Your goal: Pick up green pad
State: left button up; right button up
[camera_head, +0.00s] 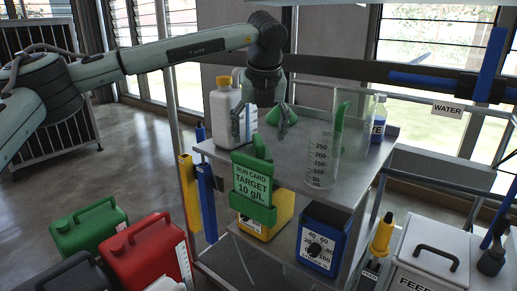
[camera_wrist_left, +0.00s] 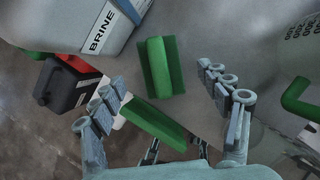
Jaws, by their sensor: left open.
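The green pad (camera_wrist_left: 158,68) lies on the metal top of the cart, with a raised ridge along its middle. In the head view the pad (camera_head: 272,116) is partly hidden behind my left gripper (camera_head: 259,128). My left gripper is open and points down above the cart top, with nothing between its fingers. In the wrist view the pad shows between and beyond the two fingertips (camera_wrist_left: 168,90), apart from both. My right gripper is not in view.
A white brine bottle (camera_head: 223,112) stands left of the pad, and a clear graduated cylinder (camera_head: 322,158) stands to the right. A green run card holder (camera_head: 254,190) hangs at the cart's front edge. Red (camera_head: 150,252) and green (camera_head: 90,226) canisters stand lower left.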

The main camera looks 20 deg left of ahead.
aim_at(259, 139)
pick_arm(q)
jog(key=x, duration=0.4)
jog(key=c, duration=1.4)
jog(key=shift+o, duration=0.2)
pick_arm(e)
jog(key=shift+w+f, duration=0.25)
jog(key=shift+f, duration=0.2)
pick_arm(q)
jog(key=shift+w+r, duration=0.1)
jog(key=shift+r, duration=0.05)
jog(key=shift+r, duration=0.55)
notch_tip(259, 139, up, 3)
jog(key=shift+f, duration=0.2)
jog(key=s+a+r+b, duration=0.1)
jog(key=s+a+r, duration=0.5)
jog(key=s, duration=0.3)
jog(key=shift+s+a+r, duration=0.3)
jog(key=shift+s+r, duration=0.05)
jog(key=shift+r, duration=0.2)
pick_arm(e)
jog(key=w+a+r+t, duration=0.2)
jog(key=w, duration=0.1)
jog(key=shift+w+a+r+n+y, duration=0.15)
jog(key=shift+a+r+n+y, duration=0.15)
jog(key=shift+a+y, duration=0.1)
